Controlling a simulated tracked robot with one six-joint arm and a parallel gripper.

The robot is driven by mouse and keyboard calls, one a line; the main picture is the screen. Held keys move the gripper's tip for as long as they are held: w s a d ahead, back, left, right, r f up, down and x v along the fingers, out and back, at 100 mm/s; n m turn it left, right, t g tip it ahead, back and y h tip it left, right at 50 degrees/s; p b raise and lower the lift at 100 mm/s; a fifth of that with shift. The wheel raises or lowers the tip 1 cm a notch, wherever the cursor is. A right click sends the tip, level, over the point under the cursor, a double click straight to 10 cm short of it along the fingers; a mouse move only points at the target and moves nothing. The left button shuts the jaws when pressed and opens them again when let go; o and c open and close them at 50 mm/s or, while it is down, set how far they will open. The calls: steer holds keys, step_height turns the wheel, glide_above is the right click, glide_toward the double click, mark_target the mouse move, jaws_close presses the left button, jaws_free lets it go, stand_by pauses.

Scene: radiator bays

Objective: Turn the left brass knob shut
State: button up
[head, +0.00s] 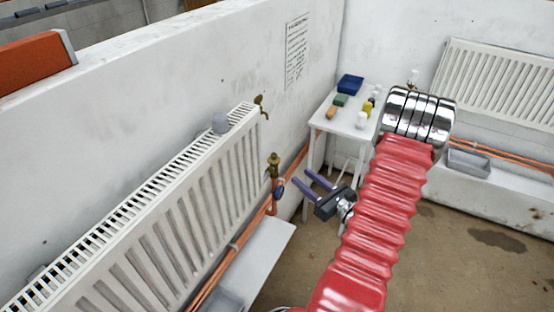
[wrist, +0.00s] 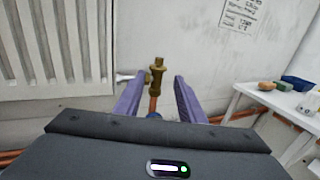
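My gripper also shows in the wrist view (wrist: 155,82). A second brass fitting (head: 261,105) is higher, by the radiator's top corner. The knob's turn angle cannot be told.
The white radiator (head: 150,225) runs along the left wall, with a grey cap (head: 220,122) on top. A blue round part (head: 280,191) sits below the valve. A white table (head: 345,121) with small items stands behind. Open floor lies to the right.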

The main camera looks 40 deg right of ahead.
mark_target(276, 157)
steer(key=w, duration=1.4)
steer(key=shift+d, duration=0.2)
steer(key=shift+s, duration=0.1)
jaws_close()
stand_by(0.3)
